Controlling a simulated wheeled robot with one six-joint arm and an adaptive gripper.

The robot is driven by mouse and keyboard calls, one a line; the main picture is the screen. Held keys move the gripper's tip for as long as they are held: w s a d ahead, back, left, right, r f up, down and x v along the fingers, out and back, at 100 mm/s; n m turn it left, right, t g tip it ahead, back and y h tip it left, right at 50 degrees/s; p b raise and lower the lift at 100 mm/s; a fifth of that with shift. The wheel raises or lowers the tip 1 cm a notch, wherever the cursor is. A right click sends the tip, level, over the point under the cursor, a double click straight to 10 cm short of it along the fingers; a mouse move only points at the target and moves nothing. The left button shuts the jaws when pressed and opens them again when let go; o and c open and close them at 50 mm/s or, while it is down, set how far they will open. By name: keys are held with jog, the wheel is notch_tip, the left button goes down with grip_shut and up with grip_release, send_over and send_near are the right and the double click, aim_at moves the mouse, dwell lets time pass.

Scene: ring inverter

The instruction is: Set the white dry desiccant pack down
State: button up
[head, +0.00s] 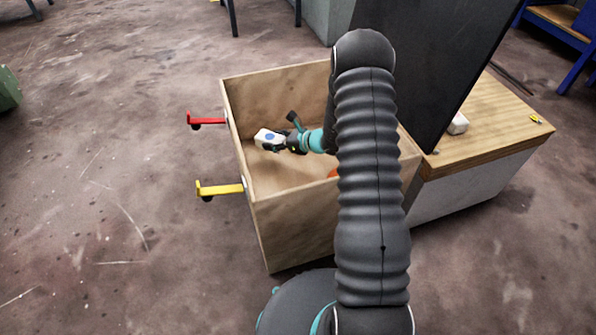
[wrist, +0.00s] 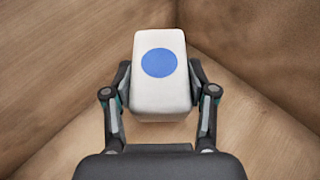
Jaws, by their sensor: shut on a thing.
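The white desiccant pack (wrist: 160,95) has a blue round spot on its face. It sits between both fingers of my gripper (wrist: 160,92), which is shut on it. In the head view the pack (head: 268,139) is inside the open wooden crate (head: 300,225), near its left wall, with my gripper (head: 277,143) reaching in from the right. In the wrist view bare wooden panels and a corner surround the pack. I cannot tell whether the pack touches the crate floor.
A red handle (head: 205,119) and a yellow handle (head: 220,189) stick out from the crate's left side. An orange thing (head: 333,173) shows partly behind my arm inside the crate. A wooden-topped bench (head: 500,125) at right bears a white block (head: 458,124) and a dark panel (head: 440,60).

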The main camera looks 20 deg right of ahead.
aim_at(277, 166)
notch_tip(277, 166, down, 9)
jog(key=shift+f, duration=0.2)
dwell(0.3)
jog(key=shift+f+b, duration=0.2)
jog(key=shift+b, duration=0.25)
jog(key=o, duration=1.3)
jog(key=shift+r, duration=0.1)
